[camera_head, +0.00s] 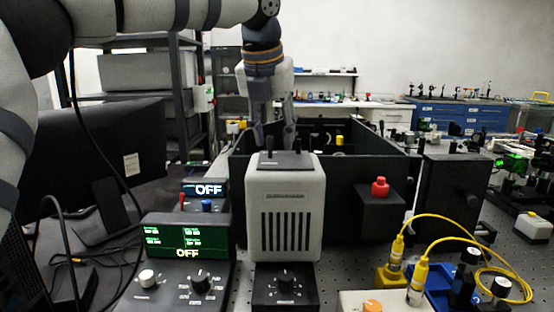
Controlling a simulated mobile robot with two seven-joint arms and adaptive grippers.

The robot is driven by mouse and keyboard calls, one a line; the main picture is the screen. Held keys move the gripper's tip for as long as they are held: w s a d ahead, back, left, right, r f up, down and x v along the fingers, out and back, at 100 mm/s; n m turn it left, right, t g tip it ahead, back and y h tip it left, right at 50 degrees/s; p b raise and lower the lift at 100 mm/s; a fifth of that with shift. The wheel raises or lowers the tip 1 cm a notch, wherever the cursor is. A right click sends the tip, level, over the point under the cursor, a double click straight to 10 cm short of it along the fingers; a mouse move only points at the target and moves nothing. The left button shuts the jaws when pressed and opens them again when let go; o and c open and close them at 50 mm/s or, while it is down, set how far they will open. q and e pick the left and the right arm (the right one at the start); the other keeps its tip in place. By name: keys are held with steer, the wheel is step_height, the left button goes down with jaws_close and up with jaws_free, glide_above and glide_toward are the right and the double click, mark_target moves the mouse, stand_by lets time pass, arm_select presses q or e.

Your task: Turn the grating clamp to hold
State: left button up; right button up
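My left gripper (275,138) points down over the open-topped black spectrometer box (345,188), behind the grey slotted housing. Its two fingers look spread apart, with a gap between them. The fingertips are partly hidden behind the housing and its black top fittings, so I cannot see whether they touch anything. Small posts and a yellow-topped part (339,140) show inside the box, right of the gripper. I cannot pick out the grating clamp; the housing and box wall hide much of the inside. My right gripper is not in view.
The grey housing (286,205) stands in front of the box. Two displays read OFF, one on a green-lit controller (187,238). A red button (380,187) sits on the box's front. Yellow cables (445,218) loop at the right. A dark monitor (95,150) stands left.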

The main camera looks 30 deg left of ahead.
arm_select(q)
steer(key=x, duration=0.7)
steer(key=shift+f, duration=0.2)
steer(key=shift+w+a, duration=0.1)
steer(key=shift+w, duration=0.05)
steer(key=shift+c, duration=0.6)
jaws_close()
